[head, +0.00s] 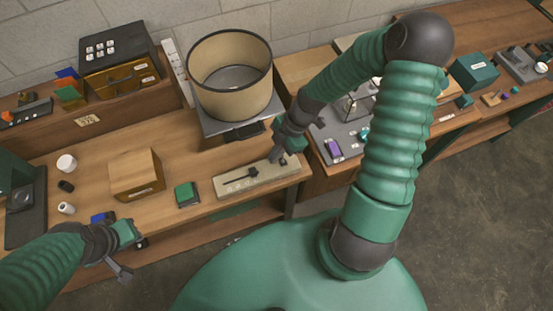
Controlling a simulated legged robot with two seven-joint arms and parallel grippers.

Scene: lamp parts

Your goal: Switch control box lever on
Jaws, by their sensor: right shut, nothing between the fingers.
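The control box (232,188) is a long, low beige box near the front edge of the wooden table. Its dark lever (252,172) shows on top, with a dark slot running to the left. I cannot tell for sure which position the lever is in. My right gripper (275,157) is shut and empty, pointing down over the right part of the box, to the right of the lever. I cannot tell whether it touches the box. My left gripper (134,258) is open and empty, in front of the table's edge at lower left.
A large beige drum shade (230,95) stands behind the control box. A green-topped block (187,194) and a wooden box (136,174) lie to its left. Small white cups (67,163) stand further left. A grey tray (340,148) with small parts is at right.

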